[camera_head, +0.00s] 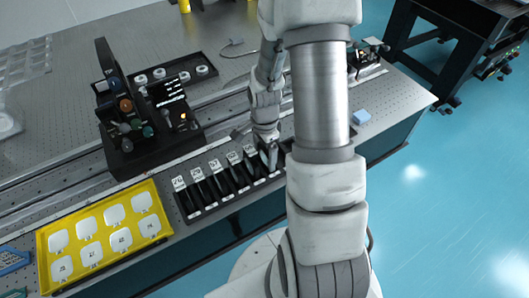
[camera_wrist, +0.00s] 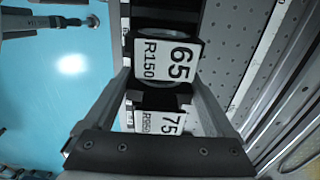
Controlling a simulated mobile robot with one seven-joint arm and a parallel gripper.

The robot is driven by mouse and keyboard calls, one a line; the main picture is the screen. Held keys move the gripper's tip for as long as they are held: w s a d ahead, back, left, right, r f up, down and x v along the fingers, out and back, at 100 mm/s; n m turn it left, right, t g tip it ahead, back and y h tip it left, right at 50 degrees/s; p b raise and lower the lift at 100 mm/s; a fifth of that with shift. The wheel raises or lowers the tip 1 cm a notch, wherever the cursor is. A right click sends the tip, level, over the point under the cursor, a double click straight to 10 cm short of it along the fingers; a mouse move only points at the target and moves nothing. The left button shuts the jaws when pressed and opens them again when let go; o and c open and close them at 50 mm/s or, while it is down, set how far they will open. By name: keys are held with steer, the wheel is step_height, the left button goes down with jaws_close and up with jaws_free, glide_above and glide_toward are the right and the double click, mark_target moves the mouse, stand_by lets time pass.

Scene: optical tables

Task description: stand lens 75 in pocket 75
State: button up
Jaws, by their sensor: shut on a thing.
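My gripper (camera_head: 268,150) is over the right end of the black pocket rack (camera_head: 206,211), pointing down. In the wrist view its fingers (camera_wrist: 161,78) are closed on a thin round piece, seen as a curved rim between the tips. I take this for lens 75, but cannot read a marking on it. A white label reading 75 (camera_wrist: 170,123) lies between the fingers, nearer the palm. A label reading 65 R150 (camera_wrist: 165,60) lies just beyond the tips. My arm hides the rack's right end in the head view, and I cannot tell whether the lens touches a pocket.
A yellow tray (camera_head: 40,245) with white rounded pieces lies left of the rack. A black optical fixture (camera_head: 125,105) stands behind the rack. The table edge is close in front of the rack.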

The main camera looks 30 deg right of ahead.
steer(key=shift+f, duration=0.2)
steer(key=o, duration=1.3)
steer(key=shift+c, duration=0.2)
steer(key=shift+r, duration=0.1)
steer(key=shift+r+p, duration=3.4)
steer(key=shift+r, duration=1.55)
